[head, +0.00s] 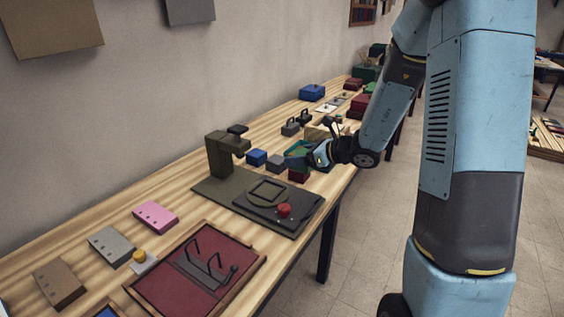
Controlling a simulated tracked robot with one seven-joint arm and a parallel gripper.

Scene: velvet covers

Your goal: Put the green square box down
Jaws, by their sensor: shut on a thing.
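My gripper (308,158) is at the end of my blue and grey arm, low over the far half of the long wooden table. It is shut on a small green box (297,146), of which only a part shows beside the fingers. The fingers and wrist hide the rest of the box. I cannot tell whether its underside touches anything.
A blue block (256,157), a grey block (276,163) and a dark red block (299,175) are close to my gripper. A dark olive machine (222,157) stands on a base with a red knob (284,210). A red tray (180,285) is nearer. Bare wood (185,180) shows along the wall side.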

